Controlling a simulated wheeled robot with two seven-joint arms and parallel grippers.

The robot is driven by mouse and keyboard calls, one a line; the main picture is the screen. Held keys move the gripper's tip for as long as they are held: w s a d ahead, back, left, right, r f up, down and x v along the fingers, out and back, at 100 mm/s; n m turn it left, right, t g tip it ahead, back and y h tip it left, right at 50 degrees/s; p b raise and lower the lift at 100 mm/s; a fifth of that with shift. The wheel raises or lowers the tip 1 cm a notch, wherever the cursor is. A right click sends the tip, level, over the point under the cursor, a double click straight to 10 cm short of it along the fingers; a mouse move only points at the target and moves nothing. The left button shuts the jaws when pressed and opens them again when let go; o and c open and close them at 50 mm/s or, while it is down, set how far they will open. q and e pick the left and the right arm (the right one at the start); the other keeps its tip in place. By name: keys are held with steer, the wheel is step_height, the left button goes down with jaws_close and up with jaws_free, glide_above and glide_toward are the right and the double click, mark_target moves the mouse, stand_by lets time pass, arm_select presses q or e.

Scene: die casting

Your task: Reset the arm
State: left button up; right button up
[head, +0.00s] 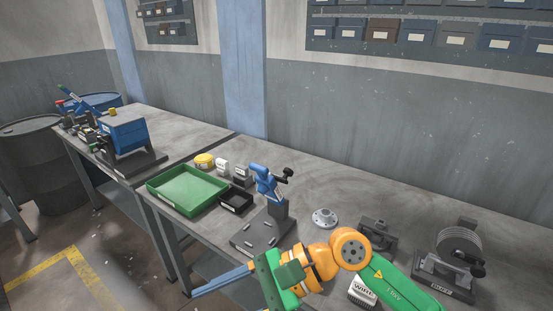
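My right arm, green and orange, comes in from the lower right and reaches over the front of the near bench (330,190). Its green end (277,280) is at the bottom middle, in front of the dark base plate of a blue hand press. My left arm and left gripper are not in view.
On the bench are a green tray (160,184), a small black tray (236,208), the blue hand press (264,181), a round metal flange (324,218), a dark fixture (377,234) and a disc stand (465,250). A white labelled item (363,291) lies beside my arm.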

steer(key=w+r+m+t+y, duration=0.3)
steer(key=r+m+t+y, duration=0.3)
steer(key=r+m+y, duration=0.5)
steer(key=w+d+r+m+t+h, duration=0.2)
steer(key=w+d+m+t+h, duration=0.4)
steer(key=m+t, duration=0.9)
steer(key=w+d+f+m+g+h, duration=0.1)
steer(key=w+d+f+m+h, duration=0.1)
steer(key=d+f+m+h, duration=0.9)
steer(key=w+d+f+m+g+h, duration=0.15)
steer(key=d+f+m+h, duration=0.55)
steer(key=m, duration=0.8)
steer(key=s+d+f+m+g, duration=0.2)
steer(key=s+f+m+g, duration=0.8)
steer(key=s+f, duration=1)
step_height(320, 180, down, 16)
steer(key=s+n+g, duration=0.3)
steer(key=s+d+f+g, duration=0.1)
steer(key=s+f, duration=0.9)
steer(key=s, duration=0.2)
steer(key=shift+d, duration=0.3)
